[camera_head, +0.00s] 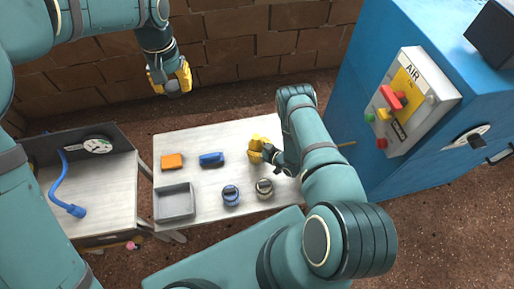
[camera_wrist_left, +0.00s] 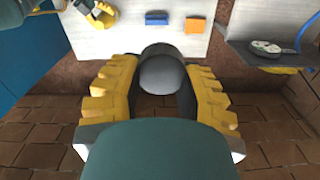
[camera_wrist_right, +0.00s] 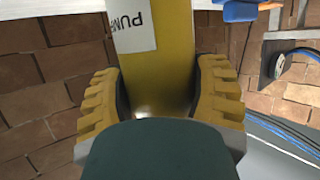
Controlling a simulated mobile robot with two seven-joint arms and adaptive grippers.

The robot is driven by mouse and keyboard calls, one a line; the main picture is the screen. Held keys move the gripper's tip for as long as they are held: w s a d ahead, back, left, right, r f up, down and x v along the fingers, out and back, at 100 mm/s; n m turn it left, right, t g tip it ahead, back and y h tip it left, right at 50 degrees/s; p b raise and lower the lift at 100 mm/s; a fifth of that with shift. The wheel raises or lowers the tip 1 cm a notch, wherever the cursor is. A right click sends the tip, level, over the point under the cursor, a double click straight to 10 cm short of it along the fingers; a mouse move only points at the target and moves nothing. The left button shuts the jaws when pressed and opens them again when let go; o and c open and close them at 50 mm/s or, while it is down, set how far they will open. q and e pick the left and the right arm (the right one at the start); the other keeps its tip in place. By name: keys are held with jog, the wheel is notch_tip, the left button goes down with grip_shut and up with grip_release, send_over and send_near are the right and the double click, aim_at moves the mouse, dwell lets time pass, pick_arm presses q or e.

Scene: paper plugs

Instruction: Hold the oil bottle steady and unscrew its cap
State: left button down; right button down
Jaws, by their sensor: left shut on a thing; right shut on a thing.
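The oil bottle (camera_wrist_right: 158,75) is yellow with a white label, part of whose lettering shows upside down in the right wrist view. My right gripper (camera_head: 263,150) is shut around its body at the table's right side; the right wrist view shows a finger on each side. My left gripper (camera_head: 172,80) is shut on a dark grey round cap (camera_wrist_left: 163,75), seen between its yellow fingers in the left wrist view. It holds the cap in the air beyond the table's back edge, well apart from the bottle. The bottle's mouth cannot be made out.
The light table (camera_head: 210,180) bears an orange block (camera_head: 173,161), a blue object (camera_head: 211,159), a grey tray (camera_head: 175,203) and two small round jars (camera_head: 231,195). A side cart (camera_head: 105,190) with a gauge and blue hose stands left. A blue machine (camera_head: 385,160) stands right, a brick wall behind.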

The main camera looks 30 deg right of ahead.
jog(key=shift+f, duration=0.15)
jog(key=shift+c, duration=0.3)
grip_release()
